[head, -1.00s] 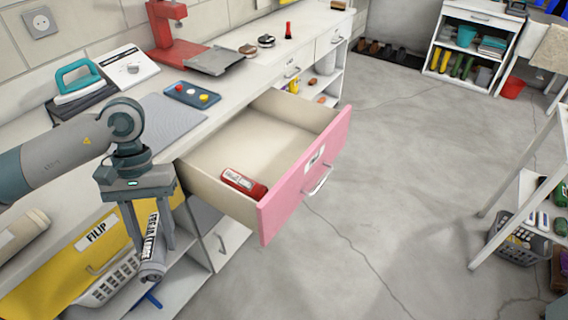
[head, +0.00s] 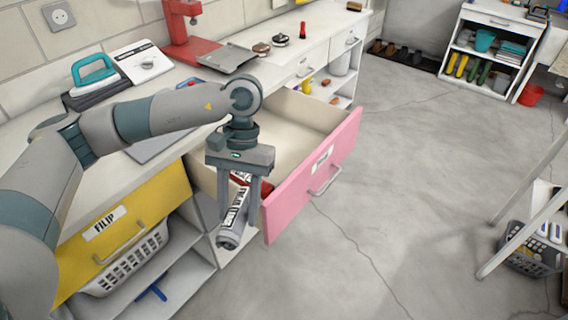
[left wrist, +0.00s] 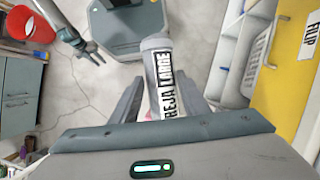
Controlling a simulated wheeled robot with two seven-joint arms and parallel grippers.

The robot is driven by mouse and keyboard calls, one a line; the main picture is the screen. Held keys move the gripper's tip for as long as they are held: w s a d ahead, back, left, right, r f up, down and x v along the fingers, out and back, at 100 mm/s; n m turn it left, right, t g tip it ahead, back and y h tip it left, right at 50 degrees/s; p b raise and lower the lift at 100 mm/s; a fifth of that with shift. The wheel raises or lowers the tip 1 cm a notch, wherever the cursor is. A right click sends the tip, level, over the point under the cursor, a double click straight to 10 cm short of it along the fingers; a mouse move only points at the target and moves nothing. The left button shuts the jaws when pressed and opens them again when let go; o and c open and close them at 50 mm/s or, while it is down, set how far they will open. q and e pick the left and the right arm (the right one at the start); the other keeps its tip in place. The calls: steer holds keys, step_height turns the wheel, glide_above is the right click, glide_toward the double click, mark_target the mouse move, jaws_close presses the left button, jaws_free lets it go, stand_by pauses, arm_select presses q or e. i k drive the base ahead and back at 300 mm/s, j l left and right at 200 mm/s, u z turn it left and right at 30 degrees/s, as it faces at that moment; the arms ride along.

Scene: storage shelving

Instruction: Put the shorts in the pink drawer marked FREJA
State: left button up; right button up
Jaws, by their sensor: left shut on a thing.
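The shorts (head: 235,220) are a grey roll with a white and black label. In the left wrist view the label on the roll (left wrist: 162,75) reads in part "EJA LARGE". My left gripper (head: 238,215) is shut on the roll and holds it tilted, in front of the near side of the pink drawer (head: 310,180). The drawer is pulled out; its small label is too small to read. A red roll with a white label (head: 265,188) lies inside, partly hidden by my gripper. My right gripper (left wrist: 88,48) shows small in the left wrist view.
A yellow drawer marked FILIP (head: 130,225) is closed at the left, above a white basket (head: 125,265).

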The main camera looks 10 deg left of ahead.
mark_target(289, 151)
steer(key=i+l, duration=0.3)
steer(key=l, duration=0.15)
steer(key=i+l, duration=0.25)
steer(key=l, duration=0.2)
steer(key=i, duration=0.5)
